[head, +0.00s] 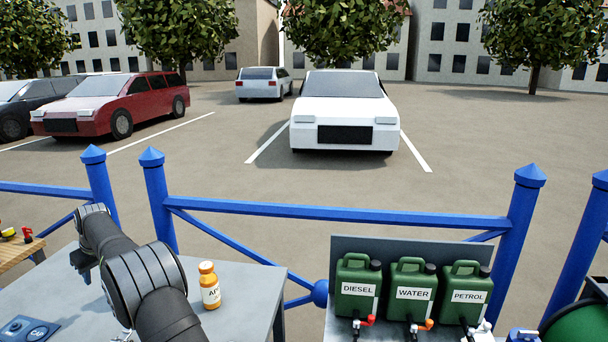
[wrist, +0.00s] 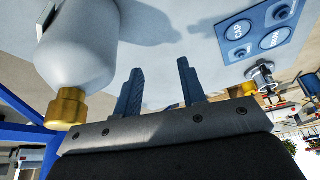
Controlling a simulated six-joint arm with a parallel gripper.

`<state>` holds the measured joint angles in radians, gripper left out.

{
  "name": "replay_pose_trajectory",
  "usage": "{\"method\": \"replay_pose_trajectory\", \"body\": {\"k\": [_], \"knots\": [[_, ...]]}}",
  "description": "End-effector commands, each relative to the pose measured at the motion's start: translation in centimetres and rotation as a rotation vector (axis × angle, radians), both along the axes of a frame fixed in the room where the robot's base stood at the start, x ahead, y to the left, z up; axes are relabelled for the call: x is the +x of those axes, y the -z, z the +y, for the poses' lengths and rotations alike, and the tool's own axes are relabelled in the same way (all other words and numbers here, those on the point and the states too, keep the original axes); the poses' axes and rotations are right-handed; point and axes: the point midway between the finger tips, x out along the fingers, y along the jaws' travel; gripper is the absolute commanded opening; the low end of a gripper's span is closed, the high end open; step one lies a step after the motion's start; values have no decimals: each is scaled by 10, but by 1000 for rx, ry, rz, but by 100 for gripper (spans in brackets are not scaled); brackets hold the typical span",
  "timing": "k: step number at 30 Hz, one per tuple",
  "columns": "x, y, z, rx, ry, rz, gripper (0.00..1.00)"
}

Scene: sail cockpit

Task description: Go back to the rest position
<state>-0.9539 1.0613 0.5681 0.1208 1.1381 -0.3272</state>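My gripper (wrist: 160,72) shows in the wrist view with its two blue-grey fingers apart and nothing between them. A pale grey surface lies beyond the fingers. In the head view my dark arm reaches over the grey table (head: 255,289) at the lower left. The fingers cannot be made out clearly there. The task names no object.
An orange bottle (head: 209,286) stands right of my arm. A blue panel (head: 28,329) lies at lower left. A pale vessel with a brass neck (wrist: 76,45) is close to the gripper. Green canisters (head: 357,285) stand at right; blue railing (head: 340,214) runs behind.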

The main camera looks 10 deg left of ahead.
Motion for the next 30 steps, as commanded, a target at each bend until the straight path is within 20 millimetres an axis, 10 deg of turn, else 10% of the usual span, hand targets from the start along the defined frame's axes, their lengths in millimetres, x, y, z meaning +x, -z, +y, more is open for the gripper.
{"method": "replay_pose_trajectory", "body": {"k": [18,30], "knots": [[-46,59,81,0,0,0,37],[-47,93,82,1,4,-1,37]]}}
